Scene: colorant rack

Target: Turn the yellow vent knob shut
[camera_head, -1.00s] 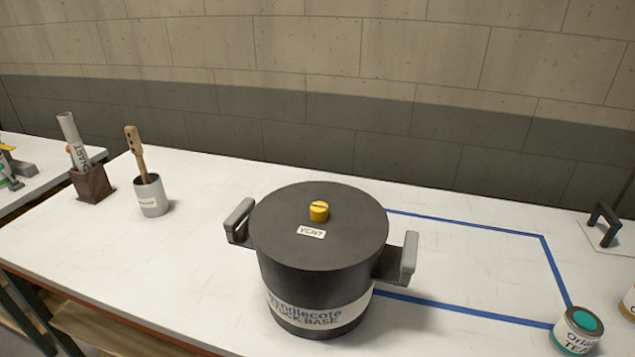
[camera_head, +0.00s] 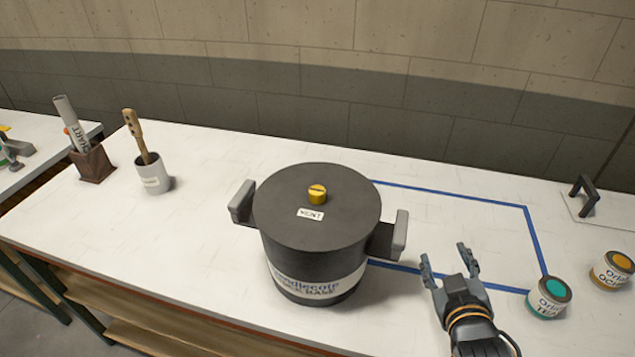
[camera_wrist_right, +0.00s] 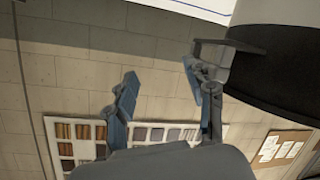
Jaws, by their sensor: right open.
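The yellow vent knob (camera_head: 317,194) sits on the dark lid of a black pot (camera_head: 318,270), just behind a small VENT label (camera_head: 310,214). A dark line runs across the top of the knob. The pot has a grey-tipped handle on each side. My right gripper (camera_head: 444,258) is open and empty, to the right of the pot and in front of its right handle (camera_head: 399,232), apart from the knob. In the right wrist view, the open fingers (camera_wrist_right: 160,80) show, with the dark pot (camera_wrist_right: 270,70) at the upper right. My left gripper is not in view.
A blue tape outline (camera_head: 450,192) marks the white table right of the pot. Paint tins, teal (camera_head: 548,297) and ochre (camera_head: 611,270), stand at the right. A grey cup with a wooden stick (camera_head: 152,175) and a brown holder (camera_head: 93,164) stand left.

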